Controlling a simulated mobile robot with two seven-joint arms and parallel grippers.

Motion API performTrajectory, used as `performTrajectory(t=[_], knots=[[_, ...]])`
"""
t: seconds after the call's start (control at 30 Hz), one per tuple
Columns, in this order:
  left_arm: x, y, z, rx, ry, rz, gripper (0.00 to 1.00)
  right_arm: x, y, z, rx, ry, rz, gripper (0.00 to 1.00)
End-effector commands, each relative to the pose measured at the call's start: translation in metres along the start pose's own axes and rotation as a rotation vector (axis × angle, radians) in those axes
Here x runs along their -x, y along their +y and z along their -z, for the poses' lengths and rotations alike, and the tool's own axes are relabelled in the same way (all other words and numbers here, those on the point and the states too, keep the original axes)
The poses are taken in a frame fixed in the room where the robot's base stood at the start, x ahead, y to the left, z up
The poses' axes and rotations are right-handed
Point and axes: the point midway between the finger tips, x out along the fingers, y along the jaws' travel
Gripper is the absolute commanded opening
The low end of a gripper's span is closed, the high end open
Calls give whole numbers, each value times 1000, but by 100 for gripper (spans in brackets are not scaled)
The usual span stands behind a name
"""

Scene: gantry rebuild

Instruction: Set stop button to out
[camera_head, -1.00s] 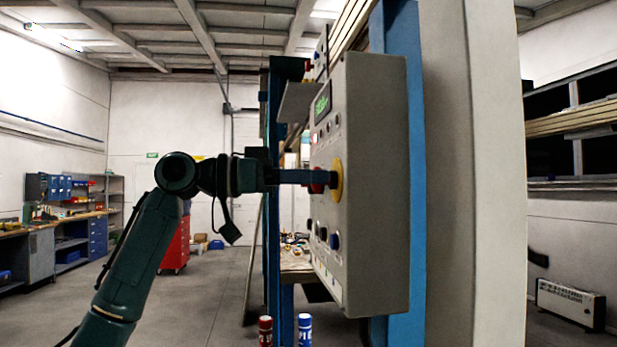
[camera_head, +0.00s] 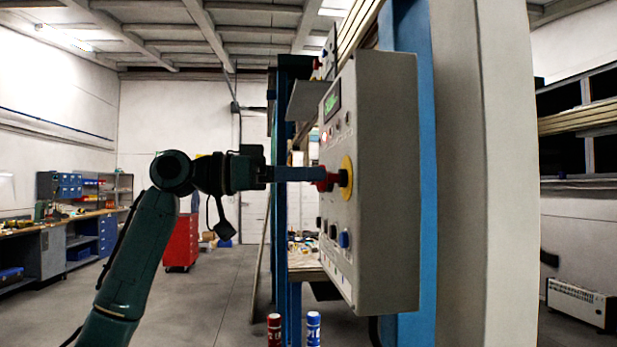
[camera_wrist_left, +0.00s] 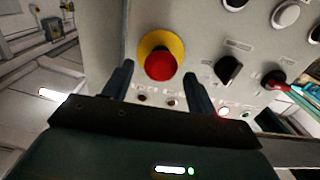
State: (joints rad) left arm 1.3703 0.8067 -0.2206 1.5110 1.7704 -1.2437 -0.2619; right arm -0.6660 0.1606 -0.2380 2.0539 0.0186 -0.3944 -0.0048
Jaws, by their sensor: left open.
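The stop button is a red mushroom head (camera_head: 327,181) in front of a yellow ring (camera_head: 346,178) on the grey control box. A dark stem shows between head and ring in the head view. In the left wrist view the left gripper's (camera_wrist_left: 160,76) fingers are open, one on each side of the button, with gaps. My right gripper is not in view.
The grey control box (camera_head: 385,190) carries a display (camera_head: 332,101), a blue button (camera_head: 344,239) and, in the wrist view, a black selector knob (camera_wrist_left: 228,69). A blue column (camera_head: 281,200) stands behind the gripper. Red (camera_head: 274,330) and blue (camera_head: 313,328) cylinders stand below.

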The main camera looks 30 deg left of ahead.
Motion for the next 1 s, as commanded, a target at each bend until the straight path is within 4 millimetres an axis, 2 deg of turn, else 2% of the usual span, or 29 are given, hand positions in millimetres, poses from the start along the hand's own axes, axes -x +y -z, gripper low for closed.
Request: performTrajectory(t=[0.3,0.5,0.7,1.0], knots=[[69,-1,-2,1,1,4,58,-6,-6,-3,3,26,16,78],[104,0,-1,0,0,3,58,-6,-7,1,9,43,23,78],[120,0,0,-1,-1,1,58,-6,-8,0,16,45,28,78],[121,0,0,0,-2,1,58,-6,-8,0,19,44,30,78]])
